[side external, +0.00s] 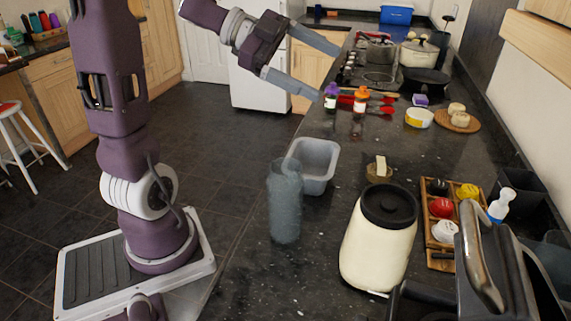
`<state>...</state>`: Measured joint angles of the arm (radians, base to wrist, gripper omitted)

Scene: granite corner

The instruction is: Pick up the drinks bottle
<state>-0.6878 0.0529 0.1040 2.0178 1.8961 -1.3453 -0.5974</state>
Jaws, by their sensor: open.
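My gripper (329,73) is open and empty at the top middle, its two grey fingers spread apart and pointing right over the counter's left edge. A tall bluish-grey translucent bottle-like cylinder (285,205) stands upright on the near part of the counter, well apart from the gripper. I cannot tell which of these is the drinks bottle.
A grey plastic tub (315,165) stands close behind the tall cylinder, and a cream jar with a black lid (379,240) stands to its right. Red utensils (380,98), a yellow-white tin (419,117) and a round board (459,123) lie farther back.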

